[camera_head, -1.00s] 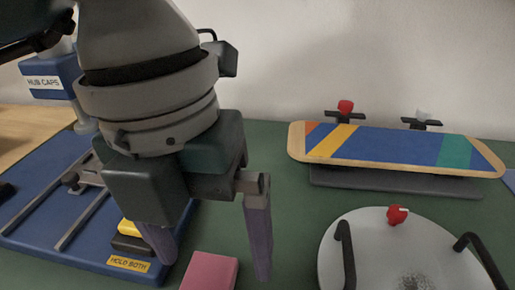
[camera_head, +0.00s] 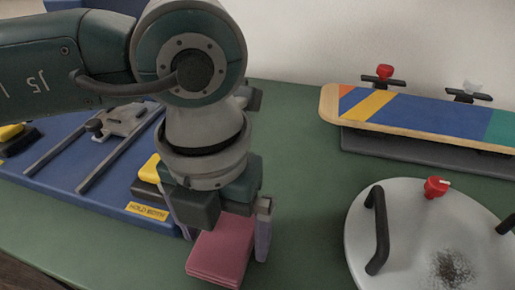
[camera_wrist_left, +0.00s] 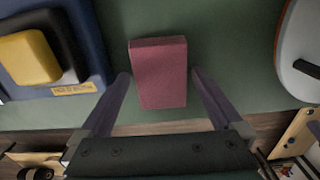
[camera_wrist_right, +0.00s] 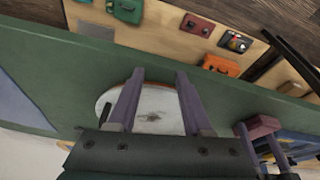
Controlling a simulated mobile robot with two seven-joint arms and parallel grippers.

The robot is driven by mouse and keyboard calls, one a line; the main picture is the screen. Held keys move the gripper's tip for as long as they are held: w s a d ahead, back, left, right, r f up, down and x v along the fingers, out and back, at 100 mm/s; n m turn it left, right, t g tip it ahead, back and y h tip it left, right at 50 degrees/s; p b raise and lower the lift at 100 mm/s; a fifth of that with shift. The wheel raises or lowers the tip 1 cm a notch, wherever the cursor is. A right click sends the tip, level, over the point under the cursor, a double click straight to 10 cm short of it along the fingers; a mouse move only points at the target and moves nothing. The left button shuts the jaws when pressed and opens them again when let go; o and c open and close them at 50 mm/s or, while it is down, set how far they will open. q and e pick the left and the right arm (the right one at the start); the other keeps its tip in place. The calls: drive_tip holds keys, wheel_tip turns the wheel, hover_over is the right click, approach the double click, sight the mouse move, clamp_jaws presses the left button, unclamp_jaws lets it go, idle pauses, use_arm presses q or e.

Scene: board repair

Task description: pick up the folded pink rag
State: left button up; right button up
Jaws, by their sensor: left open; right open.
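The folded pink rag (camera_head: 222,250) lies on the green table top near its front edge, right of the blue fixture. In the head view my left gripper (camera_head: 226,238) points down at the rag, one finger on each side of it. The left wrist view shows the rag (camera_wrist_left: 160,75) between the open fingers of the left gripper (camera_wrist_left: 161,76), with a gap on both sides. The gripper holds nothing. My right gripper (camera_wrist_right: 160,74) shows only in the right wrist view, open and empty, with a pale round disc behind its fingers.
The blue fixture (camera_head: 60,165) with rails and a yellow-and-black block (camera_head: 150,168) stands close on the left. A round white plate (camera_head: 405,235) with black handles and a red knob is on the right. A striped skateboard deck (camera_head: 430,115) rests on a stand behind.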

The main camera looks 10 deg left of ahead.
sight(225, 236)
use_arm(q)
drive_tip(key=c, duration=1.2)
drive_tip(key=shift+o, duration=0.2)
wheel_tip(225, 236, up, 20)
drive_tip(key=p, duration=0.3)
drive_tip(key=shift+p, duration=0.3)
drive_tip(key=o, duration=0.7)
drive_tip(key=c, duration=0.6)
drive_tip(key=shift+w, duration=0.1)
